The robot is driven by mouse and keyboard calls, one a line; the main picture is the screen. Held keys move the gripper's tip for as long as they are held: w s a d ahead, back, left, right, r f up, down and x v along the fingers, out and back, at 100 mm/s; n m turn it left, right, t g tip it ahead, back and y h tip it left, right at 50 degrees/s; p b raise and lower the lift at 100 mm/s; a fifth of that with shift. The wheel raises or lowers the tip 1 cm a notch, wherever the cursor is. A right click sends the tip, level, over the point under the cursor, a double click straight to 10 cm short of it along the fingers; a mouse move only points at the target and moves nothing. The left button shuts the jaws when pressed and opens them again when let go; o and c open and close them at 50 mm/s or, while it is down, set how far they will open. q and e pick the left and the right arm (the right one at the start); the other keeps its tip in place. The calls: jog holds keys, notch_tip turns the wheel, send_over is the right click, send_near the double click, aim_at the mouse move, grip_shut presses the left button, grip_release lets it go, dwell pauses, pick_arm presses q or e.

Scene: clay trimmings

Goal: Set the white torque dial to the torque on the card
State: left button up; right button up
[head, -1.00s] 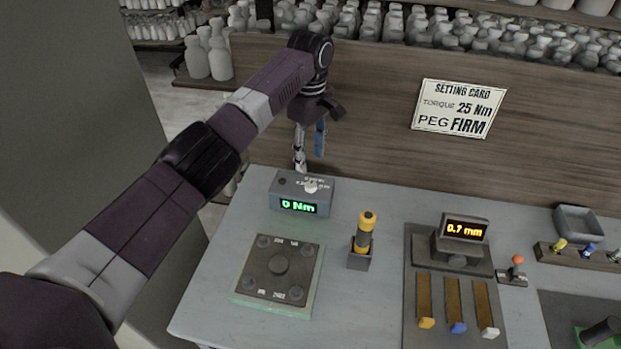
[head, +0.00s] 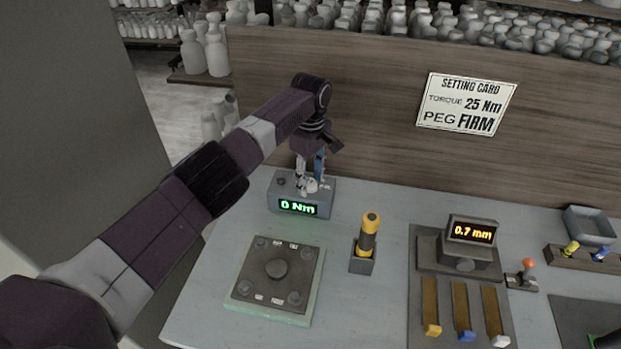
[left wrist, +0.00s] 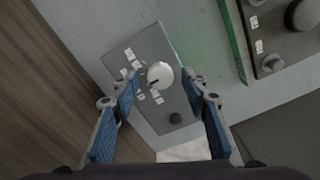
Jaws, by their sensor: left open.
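The white torque dial (left wrist: 160,75) sits on top of a grey box (head: 330,203) whose green display reads 0 Nm. The dial also shows in the head view (head: 312,186), partly hidden by the fingers. My left gripper (head: 311,178) points down over the box with its fingers around the dial. In the left wrist view the blue-padded fingers (left wrist: 165,105) are wide apart, one on each side of the dial, with clear gaps. The setting card (head: 466,104) on the wooden panel reads torque 25 Nm, peg FIRM. My right gripper is not in view.
A plate with a central knob (head: 276,269) and corner bolts lies in front of the box. A yellow-handled driver (head: 369,233) stands in a holder to the right. A gauge (head: 472,233) reading 0.7 mm stands farther right, above coloured sliders. Bare table lies between these.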

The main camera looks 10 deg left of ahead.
pick_arm(q)
jog(key=shift+f, duration=0.2)
jog(key=shift+s, duration=0.1)
jog(key=shift+c, duration=0.5)
grip_shut()
